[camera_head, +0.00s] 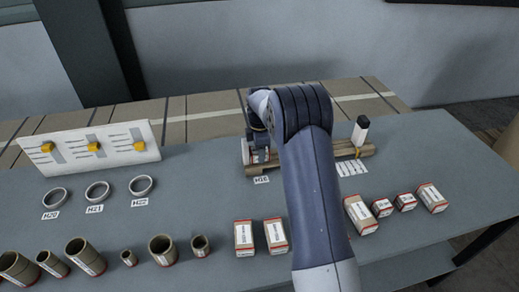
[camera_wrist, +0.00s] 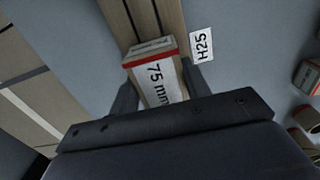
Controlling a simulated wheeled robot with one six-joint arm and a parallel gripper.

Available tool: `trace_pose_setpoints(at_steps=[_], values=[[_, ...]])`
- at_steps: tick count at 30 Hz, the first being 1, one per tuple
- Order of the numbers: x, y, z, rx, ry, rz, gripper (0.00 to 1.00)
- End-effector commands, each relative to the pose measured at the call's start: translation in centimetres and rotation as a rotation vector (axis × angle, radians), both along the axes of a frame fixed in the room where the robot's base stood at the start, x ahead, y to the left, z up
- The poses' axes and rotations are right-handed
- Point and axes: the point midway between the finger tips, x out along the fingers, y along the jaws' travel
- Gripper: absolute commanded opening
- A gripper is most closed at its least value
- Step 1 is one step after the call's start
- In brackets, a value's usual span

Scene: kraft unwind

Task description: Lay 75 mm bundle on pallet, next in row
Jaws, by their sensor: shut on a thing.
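My gripper (camera_wrist: 160,86) is shut on a kraft bundle (camera_wrist: 150,58) with red edges and a white label reading "75 mm". One finger is on each side of it. The wooden pallet (camera_wrist: 148,14) shows beyond the bundle in the wrist view; whether the bundle touches its boards cannot be told. In the head view the pallet (camera_head: 350,150) lies on the grey table, and my arm hides its middle. My gripper (camera_head: 258,148) is at its left end, small and partly hidden. A white tag reading "H25" (camera_wrist: 202,45) lies beside the pallet.
Several labelled boxes (camera_head: 244,236) and brown tubes (camera_head: 84,254) stand along the table front. Three rings (camera_head: 97,190) lie at left before a white board (camera_head: 90,147) with yellow sliders. A white-and-black upright piece (camera_head: 360,130) stands at the pallet's right. A brown strip-marked surface (camera_head: 190,118) runs behind.

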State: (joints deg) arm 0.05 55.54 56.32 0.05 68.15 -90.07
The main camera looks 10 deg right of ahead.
Motion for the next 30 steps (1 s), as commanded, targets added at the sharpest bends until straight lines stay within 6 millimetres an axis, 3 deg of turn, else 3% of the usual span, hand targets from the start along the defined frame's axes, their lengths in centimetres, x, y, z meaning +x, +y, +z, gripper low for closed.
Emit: trace_pose_setpoints(at_steps=[23, 24, 30], values=[[0.0, 0.0, -0.63, 0.0, 0.0, 0.0, 0.07], [0.0, 0.0, -0.55, 0.0, 0.0, 0.0, 0.48], [0.0, 0.0, -0.55, 0.0, 0.0, 0.0, 0.64]])
